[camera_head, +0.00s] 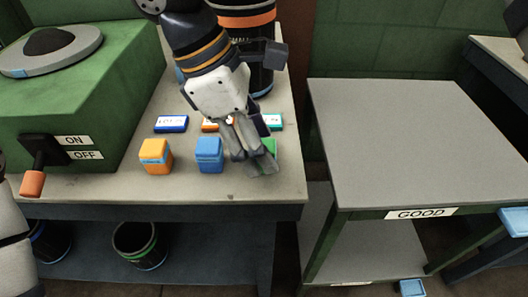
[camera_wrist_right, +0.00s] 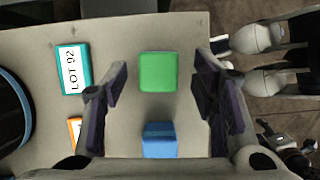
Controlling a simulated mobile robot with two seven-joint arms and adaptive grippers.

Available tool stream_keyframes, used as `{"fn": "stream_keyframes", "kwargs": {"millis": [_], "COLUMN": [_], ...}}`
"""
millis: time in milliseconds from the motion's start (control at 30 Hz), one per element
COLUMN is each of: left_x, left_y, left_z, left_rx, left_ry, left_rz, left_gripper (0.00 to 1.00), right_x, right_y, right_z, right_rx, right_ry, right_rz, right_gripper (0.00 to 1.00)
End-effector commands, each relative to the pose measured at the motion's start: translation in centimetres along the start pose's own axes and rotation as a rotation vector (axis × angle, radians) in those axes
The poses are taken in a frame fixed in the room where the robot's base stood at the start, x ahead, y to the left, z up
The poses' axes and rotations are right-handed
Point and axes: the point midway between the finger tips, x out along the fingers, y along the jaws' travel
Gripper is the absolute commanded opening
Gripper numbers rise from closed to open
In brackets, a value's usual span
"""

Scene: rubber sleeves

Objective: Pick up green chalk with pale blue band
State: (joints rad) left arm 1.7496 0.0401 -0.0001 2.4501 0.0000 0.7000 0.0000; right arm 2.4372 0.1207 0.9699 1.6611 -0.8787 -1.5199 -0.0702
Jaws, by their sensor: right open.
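A green block (camera_wrist_right: 158,71) stands on the table between the two fingers of my right gripper (camera_wrist_right: 162,88) in the wrist view, apart from both. Only its plain green top shows there, so I cannot see a pale blue band. In the head view the green block (camera_head: 270,146) is mostly hidden behind my right gripper (camera_head: 254,158), which is open and empty and points down over the table's front right. My left gripper is not in view; a grey arm part of mine shows at the left edge.
A blue block (camera_head: 209,154) and an orange block (camera_head: 155,155) stand to the left. Labelled blue (camera_head: 171,124) and teal (camera_head: 273,122) boxes lie behind. A dark cylinder (camera_head: 257,75) stands at the back. The GOOD table (camera_head: 415,140) at right is clear.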

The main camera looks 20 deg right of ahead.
Motion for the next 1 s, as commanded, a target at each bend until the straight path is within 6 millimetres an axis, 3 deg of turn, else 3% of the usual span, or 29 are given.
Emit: {"fn": "stream_keyframes", "kwargs": {"millis": [133,367,600,867,1000], "left_x": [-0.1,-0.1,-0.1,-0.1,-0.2], "left_y": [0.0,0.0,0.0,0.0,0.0], "left_z": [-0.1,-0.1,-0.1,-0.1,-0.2], "left_rx": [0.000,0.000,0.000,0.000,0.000], "left_ry": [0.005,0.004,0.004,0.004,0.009], "left_rz": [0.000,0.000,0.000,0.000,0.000], "left_gripper": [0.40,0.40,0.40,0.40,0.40], "right_x": [1.8,2.0,2.0,1.9,0.8], "right_y": [0.0,0.1,0.1,0.1,0.1], "right_z": [0.1,0.1,0.1,0.1,0.5], "right_rx": [0.002,0.003,0.003,0.003,0.004], "right_ry": [0.002,0.001,0.001,0.001,0.001], "right_rz": [0.003,0.005,0.005,0.005,0.007], "right_gripper": [0.53,0.51,0.00,0.00,0.00]}}
